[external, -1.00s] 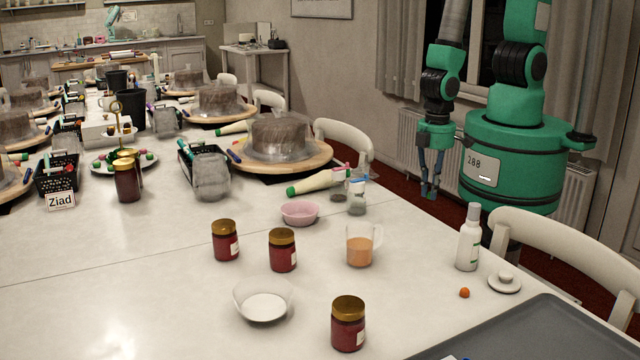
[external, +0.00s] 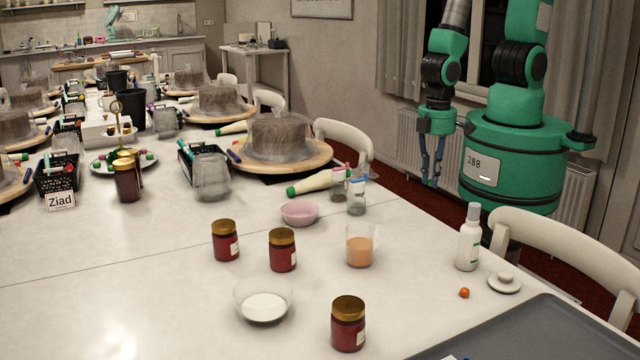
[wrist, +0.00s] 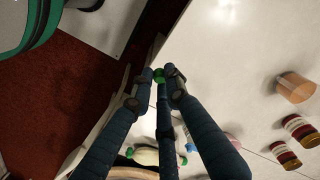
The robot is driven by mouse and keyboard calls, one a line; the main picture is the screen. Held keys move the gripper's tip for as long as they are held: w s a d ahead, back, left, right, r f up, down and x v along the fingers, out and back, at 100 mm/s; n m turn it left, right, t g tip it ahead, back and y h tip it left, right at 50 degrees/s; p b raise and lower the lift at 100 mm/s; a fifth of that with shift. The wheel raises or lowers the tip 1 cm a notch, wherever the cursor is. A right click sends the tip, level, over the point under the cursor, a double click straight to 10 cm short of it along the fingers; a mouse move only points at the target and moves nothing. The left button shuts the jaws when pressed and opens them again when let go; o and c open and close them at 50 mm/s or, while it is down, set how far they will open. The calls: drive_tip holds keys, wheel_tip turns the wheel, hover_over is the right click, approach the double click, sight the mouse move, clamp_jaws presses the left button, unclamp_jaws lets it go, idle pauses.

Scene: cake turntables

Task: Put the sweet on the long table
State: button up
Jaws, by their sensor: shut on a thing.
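My gripper (external: 432,184) hangs beside the far right edge of the long table (external: 130,285), in front of the robot base. In the wrist view its blue fingers are closed around a small green sweet (wrist: 159,75) at their tips. In the wrist view the fingertips appear near the table edge, with red floor to the left and the white tabletop to the right. A small orange ball (external: 464,292), perhaps another sweet, lies on the table near the grey tray.
A grey tray (external: 540,335) lies at the front right. The left front tabletop is clear.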

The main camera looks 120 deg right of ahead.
wheel_tip(320, 180, up, 8)
drive_tip(key=shift+f, duration=0.25)
drive_tip(key=w+d+b, duration=0.1)
drive_tip(key=w+d, duration=2.2)
drive_tip(key=d, duration=0.3)
drive_tip(key=shift+n, duration=0.3)
drive_tip(key=f, duration=1)
drive_tip(key=shift+a, duration=0.4)
drive_tip(key=shift+f, duration=0.55)
drive_tip(key=shift+w, duration=0.1)
drive_tip(key=b, duration=0.3)
hover_over(259, 200)
drive_tip(key=shift+a+f, duration=0.15)
drive_tip(key=shift+f, duration=0.55)
